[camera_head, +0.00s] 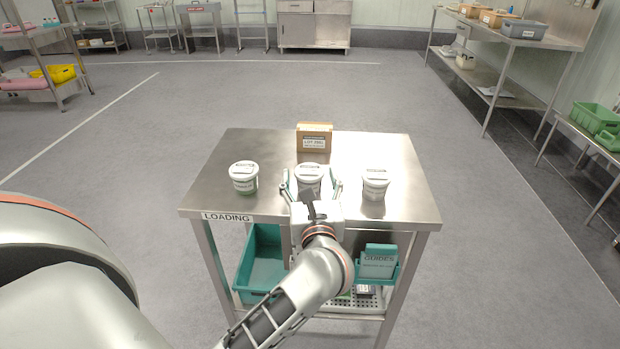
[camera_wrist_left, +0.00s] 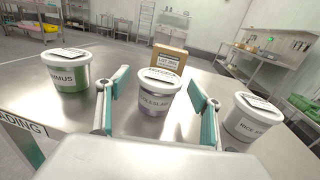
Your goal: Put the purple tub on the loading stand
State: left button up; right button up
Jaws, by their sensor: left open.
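The tub with a purple band (camera_wrist_left: 155,100), white-lidded and labelled on top, stands upright on the steel loading stand (camera_head: 405,207), in the middle of its top. It also shows in the head view (camera_head: 309,175), its lower part hidden by my left gripper (camera_head: 311,189). That gripper is open, with one teal-padded finger on each side of the tub. In the wrist view, gaps show between the tub and both fingers. The stand's front edge carries a LOADING label (camera_head: 227,218). My right gripper is not in view.
A green-banded tub (camera_head: 243,178) stands to the left and a white tub marked rice (camera_wrist_left: 248,118) to the right. A cardboard box (camera_head: 314,137) stands behind. A teal bin (camera_head: 262,262) and a guides holder (camera_head: 378,262) sit on the lower shelf. The surrounding floor is clear.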

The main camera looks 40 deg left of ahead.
pick_arm(q)
jog(key=v, duration=1.1)
jog(key=shift+s+d+r, duration=0.15)
jog(key=shift+s+d, duration=0.05)
jog(key=shift+s, duration=0.25)
jog(key=s+d+r+m+t+h, duration=0.1)
jog(key=d+r+m+t, duration=0.1)
jog(key=m+t, duration=0.35)
jog(key=d+r+m+t+h, duration=0.1)
jog(key=d+m+t+h, duration=0.1)
jog(key=m, duration=0.7)
jog(key=s+d+f+m+h, duration=0.1)
jog(key=d+f+m+h, duration=0.4)
jog(key=m, duration=0.5)
jog(key=d+f+m+h, duration=0.3)
jog(key=f+m+h, duration=0.35)
jog(key=m, duration=0.35)
jog(key=s+a+f+m+g, duration=0.1)
jog(key=s+f+m+g, duration=0.2)
jog(key=f, duration=0.5)
jog(key=s+a+f+m+g, duration=0.2)
jog(key=s+f+m+g, duration=0.2)
jog(key=f, duration=0.4)
jog(key=s+a+f+m+g, duration=0.2)
jog(key=s+f+m+g, duration=0.1)
jog(key=s+f+m, duration=0.2)
notch_tip(320, 180, down, 4)
jog(key=shift+s+f+m+g, duration=0.1)
jog(key=shift+s+m+g, duration=0.3)
jog(key=shift+m, duration=0.85)
